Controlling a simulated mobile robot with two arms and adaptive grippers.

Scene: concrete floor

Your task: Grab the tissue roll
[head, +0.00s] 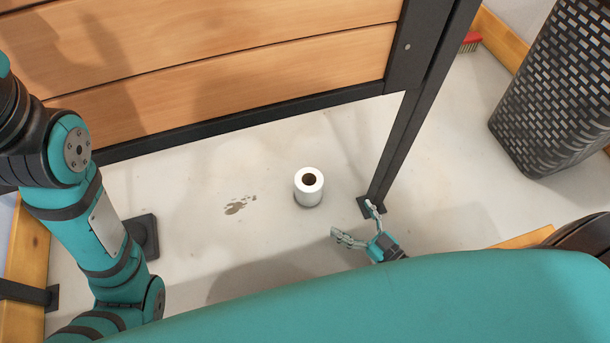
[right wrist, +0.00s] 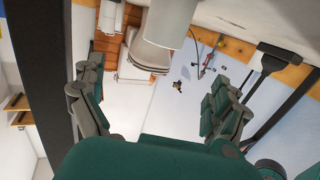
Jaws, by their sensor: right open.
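The white tissue roll (head: 309,190) stands upright on the pale floor in the head view, its dark core hole facing up. A white cylinder at the top middle of the right wrist view looks like the same roll (right wrist: 171,20). My right gripper (head: 352,220) is open and empty, just to the lower right of the roll and apart from it, its fingers pointing toward it. In the right wrist view the spread fingers of this gripper (right wrist: 157,75) frame the space below the roll. My left arm shows at the left, but its gripper is out of view.
A dark metal post (head: 408,145) with a foot plate stands right of the roll, close to my right gripper. A wooden panel (head: 210,60) spans behind. A dark woven basket (head: 553,95) and red brush (head: 471,41) are at the right. A brown stain (head: 238,205) marks clear floor.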

